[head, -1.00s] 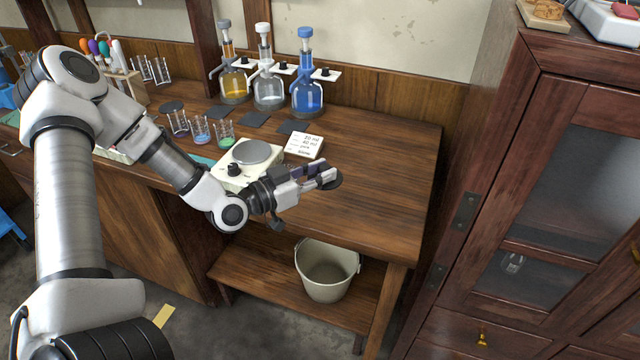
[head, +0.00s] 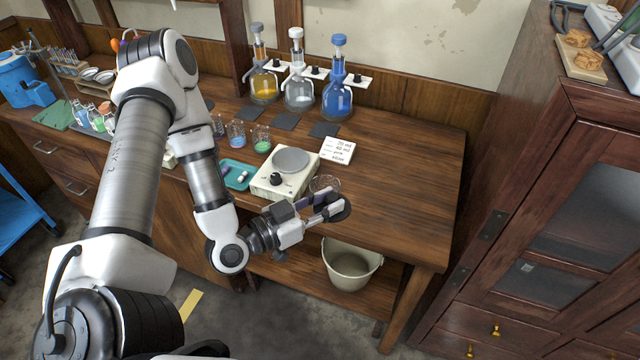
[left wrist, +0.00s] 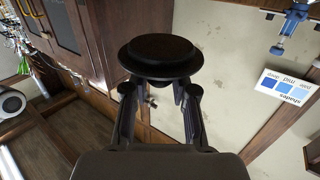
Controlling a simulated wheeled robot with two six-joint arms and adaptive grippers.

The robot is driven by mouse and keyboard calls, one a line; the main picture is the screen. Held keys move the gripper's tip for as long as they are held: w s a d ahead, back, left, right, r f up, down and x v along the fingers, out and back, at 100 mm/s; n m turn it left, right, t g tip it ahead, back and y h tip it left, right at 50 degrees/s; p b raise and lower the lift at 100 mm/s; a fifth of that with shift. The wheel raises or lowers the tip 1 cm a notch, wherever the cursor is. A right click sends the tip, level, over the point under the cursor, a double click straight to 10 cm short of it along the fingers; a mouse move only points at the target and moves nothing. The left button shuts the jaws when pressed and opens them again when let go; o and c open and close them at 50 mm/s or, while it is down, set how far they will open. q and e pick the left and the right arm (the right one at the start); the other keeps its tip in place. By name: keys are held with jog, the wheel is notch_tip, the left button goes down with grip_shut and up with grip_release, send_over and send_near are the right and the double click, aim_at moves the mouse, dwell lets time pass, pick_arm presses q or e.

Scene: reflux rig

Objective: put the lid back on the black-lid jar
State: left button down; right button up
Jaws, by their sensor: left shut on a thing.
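My left gripper (head: 330,204) reaches over the front right part of the bench, shut on a black round lid (head: 341,209). In the left wrist view the lid (left wrist: 160,52) sits across the fingertips (left wrist: 160,88), wide face up in the picture, with a narrower raised disc on it. Just behind the fingers in the head view is the rim of a clear glass vessel (head: 325,182). Its lower part is hidden by my gripper, so I cannot tell for sure that it is the black-lid jar. My right gripper is not in view.
A white hot plate (head: 268,186) stands left of the gripper, with a teal tray (head: 236,171) beside it. A written card (head: 338,150) and several dispenser bottles (head: 337,98) stand behind. The bench's right end is clear. A bucket (head: 350,268) is on the lower shelf.

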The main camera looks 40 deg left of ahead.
pick_arm(q)
jog(key=shift+w+a+f+b, duration=0.45)
jog(key=shift+w+a+b, duration=0.15)
jog(key=shift+a+b, duration=0.05)
jog(key=w+a+f+p, duration=0.1)
jog(key=w+a, duration=0.1)
jog(key=w+a+f+p, duration=0.1)
jog(key=w+a, duration=0.1)
jog(key=w, duration=0.1)
jog(key=w+a+f+p, duration=0.1)
jog(key=w+a, duration=0.1)
jog(key=shift+w+a+f, duration=0.3)
jog(key=shift+w+f, duration=0.1)
jog(key=shift+s+f, duration=0.1)
jog(key=shift+f, duration=0.15)
jog(key=shift+f+b, duration=0.3)
jog(key=shift+b, duration=0.05)
jog(key=c, duration=0.9)
grip_release()
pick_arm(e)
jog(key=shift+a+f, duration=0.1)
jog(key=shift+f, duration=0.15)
